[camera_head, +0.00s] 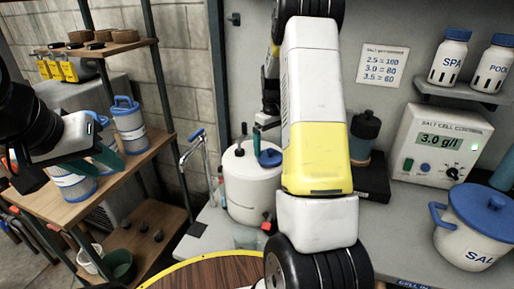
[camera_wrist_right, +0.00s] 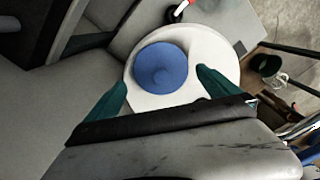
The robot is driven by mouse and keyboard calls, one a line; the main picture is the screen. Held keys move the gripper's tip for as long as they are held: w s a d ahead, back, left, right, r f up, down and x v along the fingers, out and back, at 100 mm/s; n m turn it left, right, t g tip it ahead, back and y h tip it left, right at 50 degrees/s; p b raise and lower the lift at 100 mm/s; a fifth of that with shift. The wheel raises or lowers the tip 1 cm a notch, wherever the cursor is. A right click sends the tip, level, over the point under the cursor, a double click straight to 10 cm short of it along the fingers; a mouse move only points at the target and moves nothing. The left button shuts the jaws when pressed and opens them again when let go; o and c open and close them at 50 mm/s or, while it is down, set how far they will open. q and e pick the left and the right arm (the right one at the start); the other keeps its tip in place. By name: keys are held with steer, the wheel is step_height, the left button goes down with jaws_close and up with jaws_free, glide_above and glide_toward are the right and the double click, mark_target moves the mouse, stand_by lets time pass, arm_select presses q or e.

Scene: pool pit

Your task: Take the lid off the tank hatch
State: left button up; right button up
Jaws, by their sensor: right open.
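The white tank (camera_head: 250,190) stands on the grey bench, just left of my right arm in the head view. Its round blue hatch lid (camera_head: 270,158) sits on top, partly hidden by my arm. In the right wrist view the blue lid (camera_wrist_right: 161,62) lies on the white tank top (camera_wrist_right: 222,62). My right gripper (camera_wrist_right: 161,80) is open above the tank, its green fingers either side of the lid with gaps visible. Whether they are down at lid height I cannot tell. My left gripper (camera_head: 108,155) is at the left, by the wooden shelf, away from the tank; its jaw opening is unclear.
A salt pot (camera_head: 480,225) with a blue lid and a control box (camera_head: 439,143) stand right of my arm. A dark-topped bottle (camera_head: 364,135) stands behind it. Blue-handled filter cartridges (camera_head: 130,125) stand on the left shelf. A round wooden top (camera_head: 215,272) is at the front.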

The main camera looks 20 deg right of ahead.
mark_target(270, 149)
steer(key=shift+f, duration=1.55)
steer(key=shift+a, duration=0.1)
steer(key=c, duration=1.1)
steer(key=shift+r, duration=0.1)
